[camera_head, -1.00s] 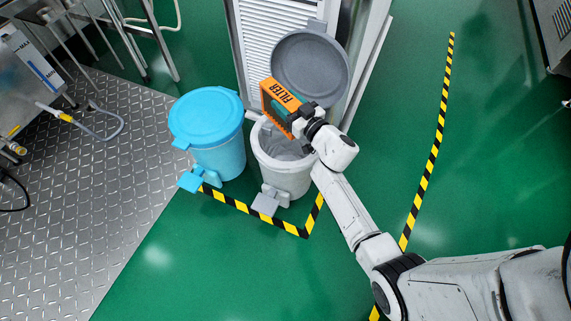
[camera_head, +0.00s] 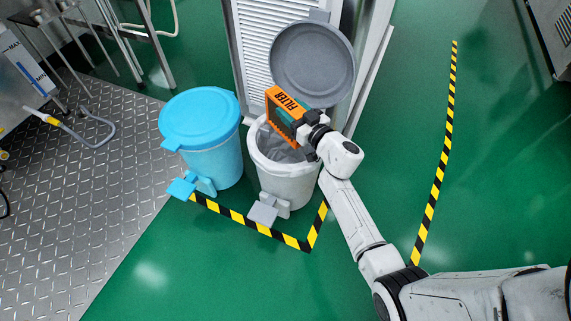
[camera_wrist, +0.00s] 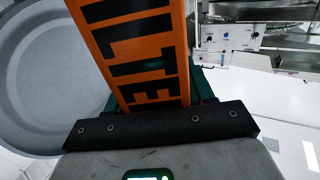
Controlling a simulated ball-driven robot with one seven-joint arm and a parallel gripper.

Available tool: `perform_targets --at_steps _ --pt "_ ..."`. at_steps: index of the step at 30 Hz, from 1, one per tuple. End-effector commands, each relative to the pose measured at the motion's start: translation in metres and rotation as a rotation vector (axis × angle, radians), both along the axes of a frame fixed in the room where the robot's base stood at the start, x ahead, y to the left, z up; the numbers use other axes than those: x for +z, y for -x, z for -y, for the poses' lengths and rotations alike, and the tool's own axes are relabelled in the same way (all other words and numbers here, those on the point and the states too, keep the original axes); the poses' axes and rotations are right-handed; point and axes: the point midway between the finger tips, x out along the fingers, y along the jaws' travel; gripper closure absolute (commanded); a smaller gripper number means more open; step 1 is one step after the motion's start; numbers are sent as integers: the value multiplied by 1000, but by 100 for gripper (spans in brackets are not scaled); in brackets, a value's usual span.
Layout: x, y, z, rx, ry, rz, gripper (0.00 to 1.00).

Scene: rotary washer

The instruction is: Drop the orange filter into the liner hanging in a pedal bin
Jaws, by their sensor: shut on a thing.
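The orange filter (camera_head: 284,109), with dark lettering on its edge, is held over the mouth of the white pedal bin (camera_head: 284,184). My gripper (camera_head: 306,132) is shut on it from the right. In the wrist view the filter (camera_wrist: 132,45) runs up from the jaws (camera_wrist: 160,125). The bin's grey lid (camera_head: 312,65) stands open at the back. A grey liner (camera_head: 276,150) shows inside the bin, partly hidden by the filter and gripper. I cannot tell whether the filter's lower end is below the rim.
A blue bin (camera_head: 203,125) with its lid shut stands close on the left. A white louvred cabinet (camera_head: 270,45) is behind the bins. Yellow and black floor tape (camera_head: 250,224) runs in front. Green floor to the right is clear.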

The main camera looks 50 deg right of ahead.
Motion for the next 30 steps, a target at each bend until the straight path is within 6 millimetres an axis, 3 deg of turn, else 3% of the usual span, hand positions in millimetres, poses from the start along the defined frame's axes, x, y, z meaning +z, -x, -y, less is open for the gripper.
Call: perform_targets --at_steps 14,15,23,30 --pt "-9 0 0 -1 -1 -5 86" --pt "-9 1 0 -1 -1 -5 44" --pt "-7 0 0 0 0 -2 19" --pt "-7 0 0 0 0 -2 18"
